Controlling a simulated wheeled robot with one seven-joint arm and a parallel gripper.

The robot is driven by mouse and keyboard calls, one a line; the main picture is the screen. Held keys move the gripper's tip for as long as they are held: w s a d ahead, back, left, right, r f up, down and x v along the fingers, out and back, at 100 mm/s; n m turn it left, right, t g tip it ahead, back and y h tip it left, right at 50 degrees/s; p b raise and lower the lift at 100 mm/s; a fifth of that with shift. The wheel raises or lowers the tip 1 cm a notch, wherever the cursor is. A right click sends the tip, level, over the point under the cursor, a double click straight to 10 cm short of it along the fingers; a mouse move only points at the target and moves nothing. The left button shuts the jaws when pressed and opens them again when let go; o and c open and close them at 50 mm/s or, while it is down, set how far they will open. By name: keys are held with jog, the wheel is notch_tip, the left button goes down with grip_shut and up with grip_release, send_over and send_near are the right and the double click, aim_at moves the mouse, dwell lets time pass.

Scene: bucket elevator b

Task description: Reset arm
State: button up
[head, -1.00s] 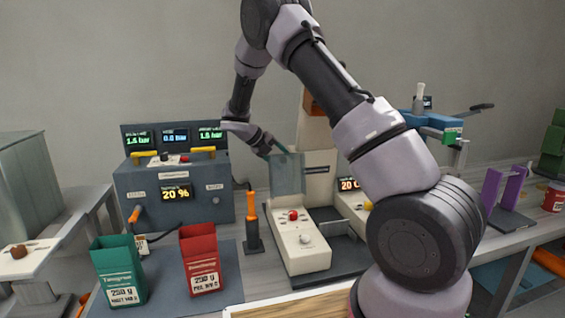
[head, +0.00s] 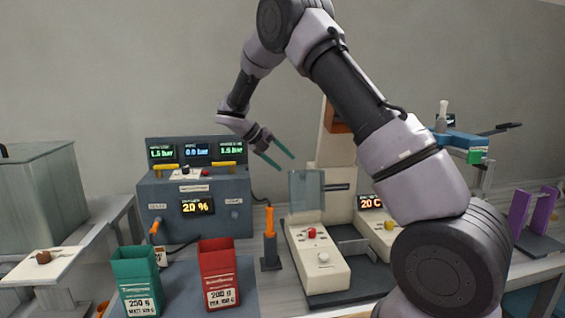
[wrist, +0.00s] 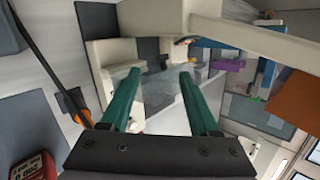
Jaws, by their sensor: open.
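My gripper (head: 281,157) is open and empty in the head view, its two green fingers apart and pointing down to the right. It hangs in the air above the bench, up and to the left of a clear upright panel (head: 306,190) on the white bucket elevator machine (head: 341,158). In the wrist view my gripper (wrist: 161,95) shows both green fingers spread, with the pale machine (wrist: 112,57) beyond them and nothing between them. My arm reaches up from the right and bends down toward the middle.
A grey control box (head: 196,206) with lit displays stands left of the machine. A green bag (head: 136,280) and a red bag (head: 219,274) stand on a dark mat in front. An orange-handled tool (head: 270,222) stands upright between them and the white button base (head: 318,258).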

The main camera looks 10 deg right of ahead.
jog(key=s+d+r+m+y, duration=0.3)
jog(key=s+d+r+m, duration=0.1)
jog(key=s+r+m, duration=0.4)
jog(key=s+d+r+m+y, duration=0.3)
jog(key=s+d+r+m, duration=0.15)
jog(key=s+m, duration=0.35)
jog(key=s+r+m+t+y, duration=0.2)
jog(key=s+m, duration=0.7)
jog(key=m, duration=0.2)
jog(key=s+r+m+t+y, duration=0.3)
jog(key=s+m, duration=0.6)
jog(key=m, duration=0.3)
jog(key=shift+s+r, duration=0.15)
jog(key=shift+s, duration=0.25)
